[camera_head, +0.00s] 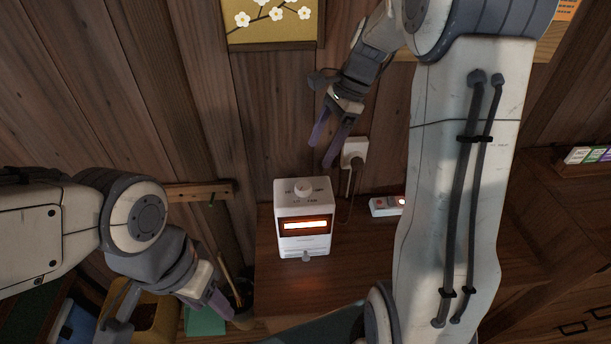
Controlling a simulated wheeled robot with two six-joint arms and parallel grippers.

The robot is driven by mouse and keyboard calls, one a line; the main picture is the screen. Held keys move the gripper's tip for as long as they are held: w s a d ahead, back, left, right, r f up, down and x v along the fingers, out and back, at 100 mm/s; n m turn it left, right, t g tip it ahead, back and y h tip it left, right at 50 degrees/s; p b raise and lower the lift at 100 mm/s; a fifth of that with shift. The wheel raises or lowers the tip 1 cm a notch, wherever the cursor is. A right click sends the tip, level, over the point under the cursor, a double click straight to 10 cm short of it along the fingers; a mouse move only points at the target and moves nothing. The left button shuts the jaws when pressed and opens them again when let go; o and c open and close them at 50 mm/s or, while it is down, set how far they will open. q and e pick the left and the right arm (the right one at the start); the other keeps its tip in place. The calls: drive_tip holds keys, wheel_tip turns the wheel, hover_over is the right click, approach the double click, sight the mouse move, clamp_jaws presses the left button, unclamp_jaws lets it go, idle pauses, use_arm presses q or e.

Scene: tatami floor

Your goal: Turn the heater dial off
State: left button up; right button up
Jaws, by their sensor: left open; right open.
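A small white heater (303,240) stands on a brown wooden cabinet top in the middle of the camera_head view. Its front window glows orange. A round white dial (303,188) sits on its top face, with small markings around it that are too small to read. My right gripper (325,152) is open and empty, above and slightly right of the heater, pointing down and apart from the dial. My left gripper (178,322) is open and empty at lower left, left of the heater and lower in the picture.
A wall outlet with a plug (354,152) and a cord is behind the heater. A white power strip (386,206) with a red light lies to the right, partly behind my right arm. A dark pot (240,295) and a yellow bin (158,312) are at lower left. The wooden top (345,265) has free room.

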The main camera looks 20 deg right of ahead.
sight(304, 185)
drive_tip(key=x, duration=1)
drive_tip(key=shift+f, duration=0.15)
clamp_jaws()
